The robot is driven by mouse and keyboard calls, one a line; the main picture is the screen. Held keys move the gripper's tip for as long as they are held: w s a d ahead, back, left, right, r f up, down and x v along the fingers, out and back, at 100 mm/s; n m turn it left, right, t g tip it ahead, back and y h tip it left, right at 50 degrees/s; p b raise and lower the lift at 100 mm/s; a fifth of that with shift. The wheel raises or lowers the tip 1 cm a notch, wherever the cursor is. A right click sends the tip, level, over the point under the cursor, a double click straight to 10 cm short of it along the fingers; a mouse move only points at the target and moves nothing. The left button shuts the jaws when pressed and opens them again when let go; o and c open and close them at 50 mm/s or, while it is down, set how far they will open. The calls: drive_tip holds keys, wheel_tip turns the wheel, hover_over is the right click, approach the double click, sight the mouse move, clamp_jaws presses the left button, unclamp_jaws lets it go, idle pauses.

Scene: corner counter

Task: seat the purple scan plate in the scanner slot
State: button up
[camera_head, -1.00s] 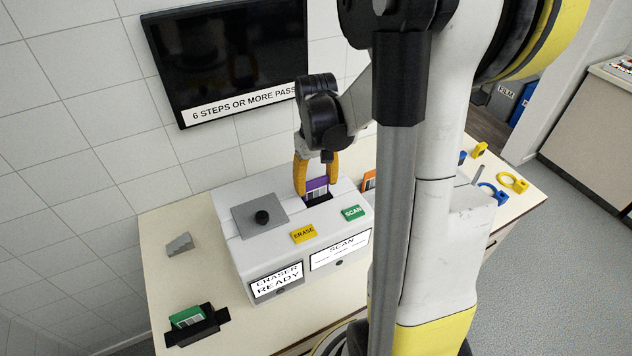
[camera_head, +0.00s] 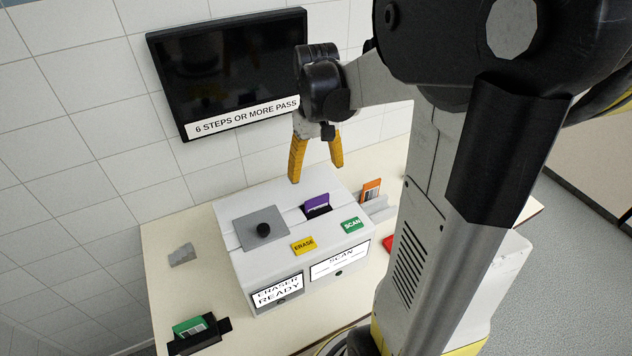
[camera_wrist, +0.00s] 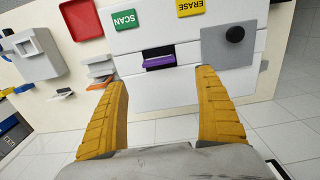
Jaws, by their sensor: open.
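The purple scan plate (camera_head: 317,205) stands upright in the dark scanner slot (camera_head: 319,213) on top of the white scanner box (camera_head: 237,265), its upper part showing above the slot. How deep it sits cannot be told. In the wrist view the plate (camera_wrist: 159,62) shows as a purple strip at the slot, ahead of the fingers. My gripper (camera_head: 317,172) has orange fingers, open and empty, above the plate and apart from it. It also shows in the wrist view (camera_wrist: 163,90), with the plate between and beyond its fingers.
A yellow ERASE label (camera_head: 304,246) and a green SCAN label (camera_head: 352,224) are on the box. A grey panel with a black knob (camera_head: 263,230) is left of the slot. An orange plate (camera_head: 371,189) stands right; a green one (camera_head: 188,326) is front left. A screen (camera_head: 228,65) hangs behind.

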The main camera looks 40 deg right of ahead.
drive_tip(key=s+a+r+n+t, duration=0.1)
drive_tip(key=s+a+r+t, duration=0.2)
drive_tip(key=a, duration=0.7)
drive_tip(key=s+a+r+n+t, duration=0.2)
drive_tip(key=s+a+r+t, duration=0.1)
drive_tip(key=a, duration=0.7)
drive_tip(key=shift+a+t, duration=0.15)
drive_tip(key=shift+t, duration=0.45)
drive_tip(key=shift+s, duration=0.2)
